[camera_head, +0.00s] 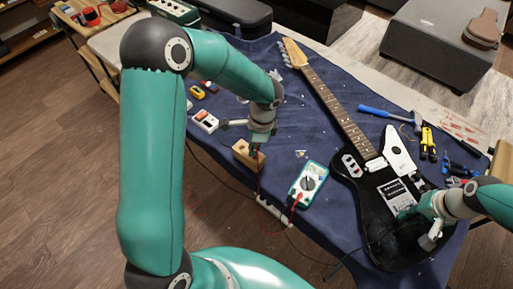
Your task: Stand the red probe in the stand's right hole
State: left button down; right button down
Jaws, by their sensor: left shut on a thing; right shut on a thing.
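The wooden stand (243,155) is a small tan block near the front left edge of the blue-covered table. My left gripper (257,146) points down at the stand's right end and is shut on the red probe (258,156), a thin red piece mostly hidden by the fingers. I cannot tell whether its tip is inside the right hole. A red lead runs below it to the multimeter (309,184). My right gripper (421,217) is low over the black guitar (375,190), shut on what looks like the black probe, mostly hidden; a black lead runs towards it.
The multimeter lies between stand and guitar. A blue-handled hammer (388,114), yellow-black tools (428,141) and pliers (459,168) lie at the right. A white-and-red device (205,121) lies behind the stand. Loose leads hang over the front edge.

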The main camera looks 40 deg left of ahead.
pick_arm(q)
jog(key=shift+f+b, duration=0.6)
jog(key=shift+f, duration=0.1)
pick_arm(e)
jog(key=shift+f, duration=0.7)
pick_arm(q)
jog(key=c, duration=1.1)
grip_release()
jog(key=shift+c, duration=0.2)
pick_arm(e)
jog(key=shift+s, duration=0.1)
pick_arm(q)
jog(key=shift+o, duration=0.4)
jog(key=o, duration=0.3)
jog(key=shift+o, duration=0.2)
